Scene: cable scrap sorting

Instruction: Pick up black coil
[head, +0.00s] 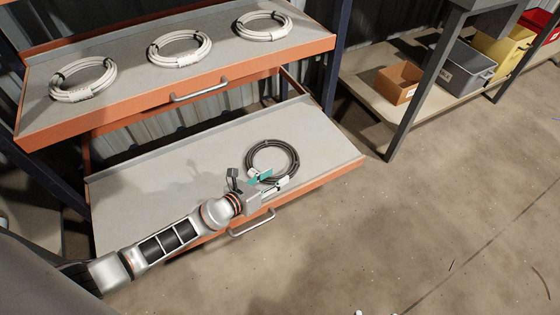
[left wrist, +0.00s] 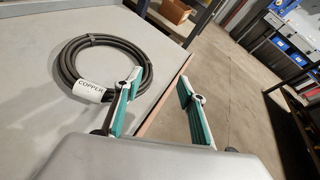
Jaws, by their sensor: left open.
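The black coil (head: 284,150) lies flat on the lower pulled-out shelf, near its right end. In the left wrist view the black coil (left wrist: 72,58) carries a white tag (left wrist: 89,90) reading "COPPER". My left gripper (head: 268,180) is at the near edge of the coil, fingers apart. In the left wrist view my left gripper (left wrist: 155,100) has its left finger over or against the coil's right rim and its right finger out past the shelf edge. I cannot tell whether the finger touches the coil. My right gripper is not in view.
The lower shelf (head: 130,200) is otherwise bare, with a front handle (head: 252,226). The upper shelf (head: 120,60) above it holds several white coils. At the right, a rack holds an orange box (head: 398,82), a grey bin (head: 466,70) and a yellow bin (head: 503,46). The floor in front is mostly clear.

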